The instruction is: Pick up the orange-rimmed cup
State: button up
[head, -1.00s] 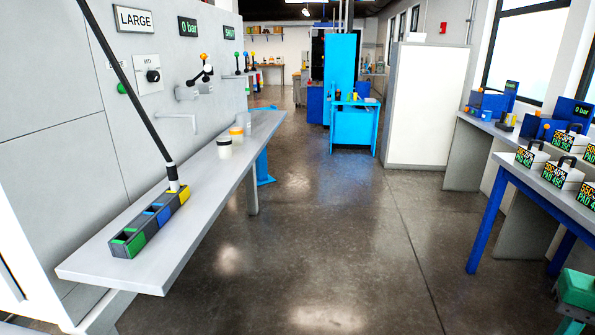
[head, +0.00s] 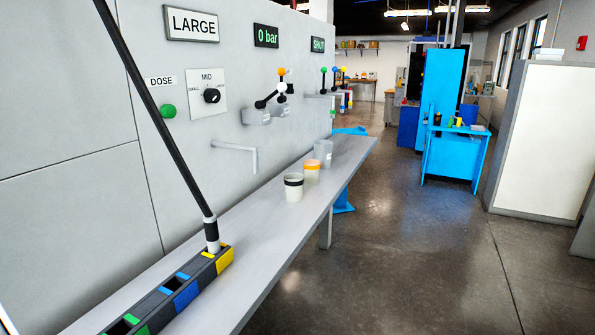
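The orange-rimmed cup (head: 312,172) stands upright on the grey bench (head: 262,228) along the wall on the left. It is the middle one of three cups in a row. A black-rimmed cup (head: 293,188) stands just nearer, and a clear grey cup (head: 323,153) stands just beyond. The black-rimmed cup slightly overlaps the orange-rimmed one in this view. My gripper is not in view.
A dark holder (head: 170,296) with green, blue and yellow sections sits on the near bench, a black rod (head: 165,130) standing in it. A spout (head: 240,148) juts from the wall panel. Open floor (head: 400,260) lies right of the bench. A blue stand (head: 452,155) is farther back.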

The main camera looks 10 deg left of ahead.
aim_at(311, 166)
jog(key=u, duration=0.4)
jog(key=i, duration=1.45)
jog(key=u, duration=0.4)
